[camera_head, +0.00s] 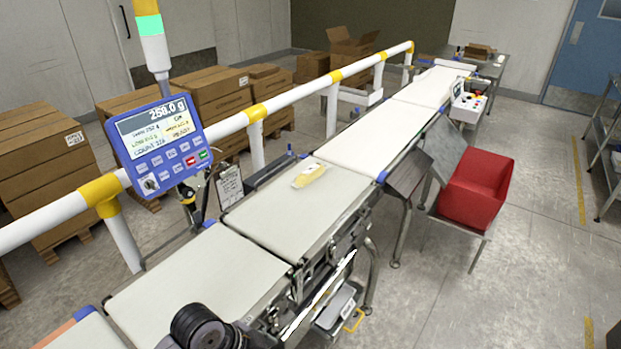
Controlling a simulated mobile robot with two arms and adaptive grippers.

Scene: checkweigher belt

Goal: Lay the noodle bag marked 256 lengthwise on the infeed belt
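A clear bag with pale yellow noodles (309,175) lies flat at the far end of the middle belt (275,222), near the gap to the far belt. Its long side runs roughly along the belt. Its marking is too small to read, so I cannot tell whether it is 256. The nearest belt section (190,285) has a bare visible surface. A dark rounded part of my arm shows at the bottom edge, over the near end of that section. Neither gripper's fingers are in view.
A blue weight display (165,140) stands left of the belts, beside a white and yellow guard rail (290,97). A red bin (476,187) stands right of the far belt (365,145). A control box (467,103) is farther back. Stacked cartons (205,97) stand behind the rail.

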